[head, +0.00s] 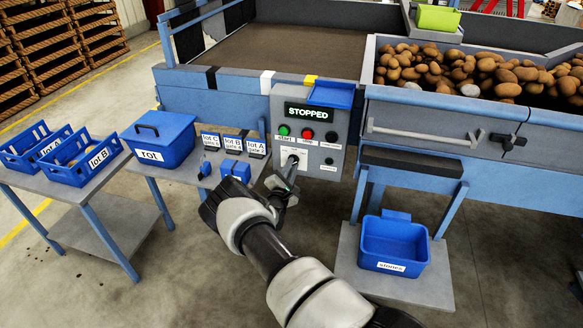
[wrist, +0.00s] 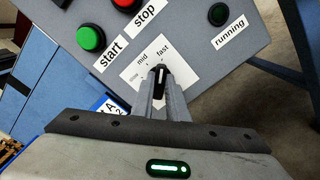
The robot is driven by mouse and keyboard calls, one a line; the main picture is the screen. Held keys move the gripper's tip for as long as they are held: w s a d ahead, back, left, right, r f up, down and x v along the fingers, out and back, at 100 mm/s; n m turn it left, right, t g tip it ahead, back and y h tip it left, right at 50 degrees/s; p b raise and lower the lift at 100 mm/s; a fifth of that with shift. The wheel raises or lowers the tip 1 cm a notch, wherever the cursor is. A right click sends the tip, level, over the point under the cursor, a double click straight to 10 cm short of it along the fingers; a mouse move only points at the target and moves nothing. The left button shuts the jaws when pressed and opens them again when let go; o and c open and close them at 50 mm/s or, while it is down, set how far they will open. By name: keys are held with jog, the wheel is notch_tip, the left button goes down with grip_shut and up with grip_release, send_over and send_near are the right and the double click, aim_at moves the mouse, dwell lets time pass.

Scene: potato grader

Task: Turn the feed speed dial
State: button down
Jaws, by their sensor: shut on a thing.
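The feed speed dial (wrist: 161,71) is a small black knob with a white pointer line, on a white card marked slow, mid and fast. In the wrist view its pointer runs up the picture, roughly toward the word fast. My gripper (wrist: 161,90) is shut on the dial, with a finger on either side. In the head view my gripper (head: 289,167) reaches the white card (head: 294,154) low on the grey control panel (head: 271,115) and hides the dial.
The display (head: 309,113) reads STOPPED. The green start button (wrist: 91,38) and red stop button (wrist: 125,2) sit close by, with a dark running lamp (wrist: 218,14). The side table (head: 190,172) with gate tags stands left. A blue stones bin (head: 393,243) is at lower right.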

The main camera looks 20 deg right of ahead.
jog(key=c, duration=1.7)
grip_release()
jog(key=shift+c, duration=0.2)
jog(key=shift+s+a, duration=0.1)
jog(key=p+v, duration=0.3)
jog(key=v, duration=1.4)
jog(key=shift+s+a, duration=0.1)
